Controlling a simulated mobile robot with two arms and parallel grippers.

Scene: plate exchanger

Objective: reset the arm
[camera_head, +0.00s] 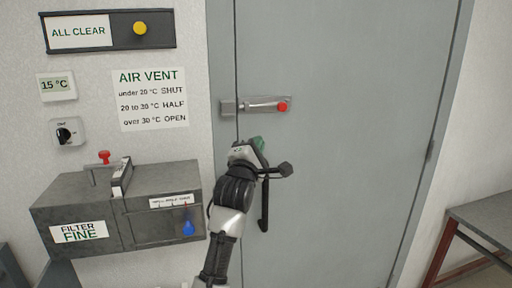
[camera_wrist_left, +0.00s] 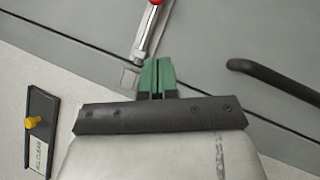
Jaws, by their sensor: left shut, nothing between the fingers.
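My left arm comes up from the bottom of the head view, in front of the grey door (camera_head: 345,80). My left gripper (camera_head: 259,142) has green fingers and is shut and empty, just below the door latch (camera_head: 258,105). In the left wrist view the green fingers (camera_wrist_left: 157,76) are together, with the latch bar (camera_wrist_left: 150,28) and its red knob (camera_wrist_left: 157,2) just beyond them. I cannot tell whether they touch the latch. A black door handle (camera_head: 264,210) is partly hidden by the arm; it also shows in the left wrist view (camera_wrist_left: 272,78). My right gripper is not in view.
On the wall at left are an ALL CLEAR panel (camera_head: 108,31) with a yellow button, a 15 °C display (camera_head: 56,86), a dial (camera_head: 68,132) and an AIR VENT sign (camera_head: 152,99). A grey filter box (camera_head: 115,212) juts out beside my arm. A table (camera_head: 485,220) stands at right.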

